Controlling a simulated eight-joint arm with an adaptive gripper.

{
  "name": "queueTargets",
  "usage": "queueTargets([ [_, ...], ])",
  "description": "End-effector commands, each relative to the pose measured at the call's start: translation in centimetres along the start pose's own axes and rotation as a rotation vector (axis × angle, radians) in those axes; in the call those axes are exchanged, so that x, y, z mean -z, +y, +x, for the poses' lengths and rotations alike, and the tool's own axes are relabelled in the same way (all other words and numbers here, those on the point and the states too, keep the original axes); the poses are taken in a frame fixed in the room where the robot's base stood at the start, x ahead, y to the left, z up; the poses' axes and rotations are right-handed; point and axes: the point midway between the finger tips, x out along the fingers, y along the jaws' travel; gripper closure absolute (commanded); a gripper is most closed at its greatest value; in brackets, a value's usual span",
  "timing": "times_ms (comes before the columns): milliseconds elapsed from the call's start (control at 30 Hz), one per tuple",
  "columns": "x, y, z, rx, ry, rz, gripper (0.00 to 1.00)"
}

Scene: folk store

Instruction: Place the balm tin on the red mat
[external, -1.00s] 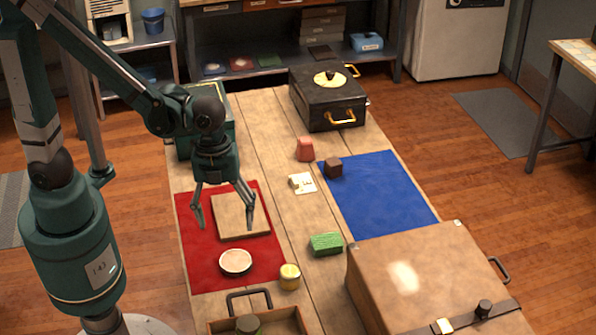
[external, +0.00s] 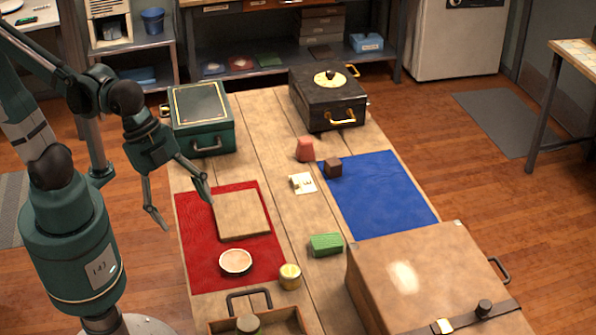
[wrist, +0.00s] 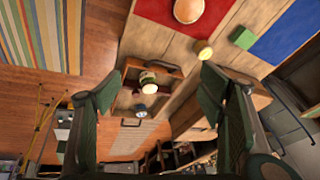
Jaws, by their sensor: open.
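A small yellow tin with a pale lid (external: 290,277), which looks like the balm tin, stands upright on the table beside the front right corner of the red mat (external: 200,272). I cannot tell if it touches the mat's edge. It also shows in the wrist view (wrist: 203,50), with the red mat (wrist: 155,11) near it. My gripper (external: 187,213) is open and empty, tilted above the left edge of the table and mat. In the wrist view its fingers (wrist: 153,94) are spread wide, with nothing between the pads.
On the red mat are a wooden board (external: 241,214) and a round pale-topped dish (external: 235,261). A handled tray (external: 285,318) holding a jar (external: 248,324) is in front. A green block (external: 325,244), a large tan case (external: 420,270) and a blue mat (external: 385,200) lie right.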

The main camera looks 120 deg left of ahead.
Motion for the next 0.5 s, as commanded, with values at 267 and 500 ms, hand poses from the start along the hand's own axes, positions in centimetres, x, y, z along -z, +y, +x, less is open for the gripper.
queueTargets([
  [267,0.1,2.9,-2.6,0.025,0.087,-0.172,0.31],
  [500,0.1,5.0,-4.5,0.027,0.164,-0.314,0.31],
])
